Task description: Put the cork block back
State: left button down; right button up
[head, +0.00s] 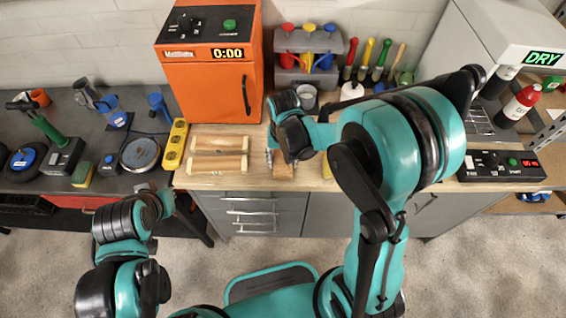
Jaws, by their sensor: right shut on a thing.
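My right gripper (282,160) reaches down to the wooden bench top from the right and is shut on the cork block (283,173). The block is a small brown piece, low between the fingers at the bench surface. Its upper part is hidden by the gripper and wrist, and I cannot tell whether it touches the bench. My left gripper (192,216) is low in front of the bench at the left, dark and seen edge-on; I cannot tell its opening.
Two light wooden pieces (218,163) lie left of the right gripper, beside a yellow level (175,145). An orange cabinet (208,85) with a 0:00 display stands behind. A grey caddy (308,68) and several coloured-handled tools stand at the back. My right arm covers the bench's right part.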

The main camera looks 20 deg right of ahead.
jog(key=shift+f, duration=0.2)
jog(key=shift+f, duration=0.1)
jog(key=o, duration=1)
jog(key=shift+f, duration=0.1)
jog(key=o, duration=0.5)
jog(key=shift+c, duration=0.2)
